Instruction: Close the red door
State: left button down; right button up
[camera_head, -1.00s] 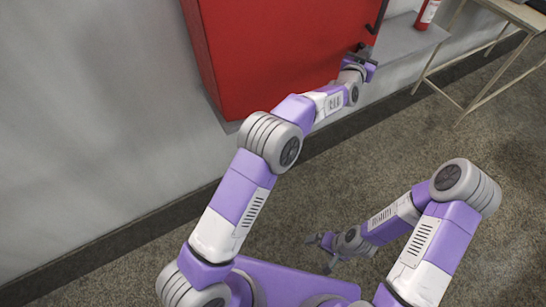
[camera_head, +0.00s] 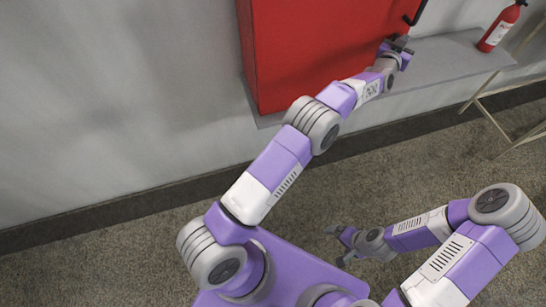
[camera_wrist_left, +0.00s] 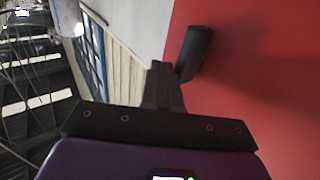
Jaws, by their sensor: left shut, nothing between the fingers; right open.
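The red door (camera_head: 330,50) is the front of a red cabinet on the wall, at the top of the head view. Its red face also fills the right of the left wrist view (camera_wrist_left: 275,100). A black handle (camera_head: 418,12) is on the door's right part and shows in the left wrist view (camera_wrist_left: 194,52). My left gripper (camera_head: 401,44) is shut and empty, just below the handle near the door's lower right. In the left wrist view the fingers (camera_wrist_left: 163,85) lie beside the handle; contact is unclear. My right gripper (camera_head: 337,244) is open and empty, low over the floor.
A grey ledge (camera_head: 450,62) runs beneath the cabinet and extends right. A red fire extinguisher (camera_head: 500,28) stands on it. A pale metal-framed table or stand (camera_head: 485,108) is at the right edge. Plain grey wall lies left, with open carpeted floor below.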

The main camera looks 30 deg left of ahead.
dwell(0.4)
pick_arm(q)
jog(key=s+d+p, duration=0.1)
jog(key=s+d, duration=0.9)
jog(key=s+a+f+n+g, duration=0.1)
jog(key=s+a+f+g, duration=0.2)
jog(key=a+f, duration=0.55)
jog(key=s+a+f+g, duration=0.3)
jog(key=a+f, duration=0.1)
jog(key=f, duration=0.9)
jog(key=s+a+f+n+g, duration=0.1)
jog(key=s+a+f+g, duration=0.5)
jog(key=s+f, duration=0.65)
jog(key=s+a+f+n+g+h, duration=0.2)
jog(key=s+g, duration=0.3)
jog(key=s, duration=2.2)
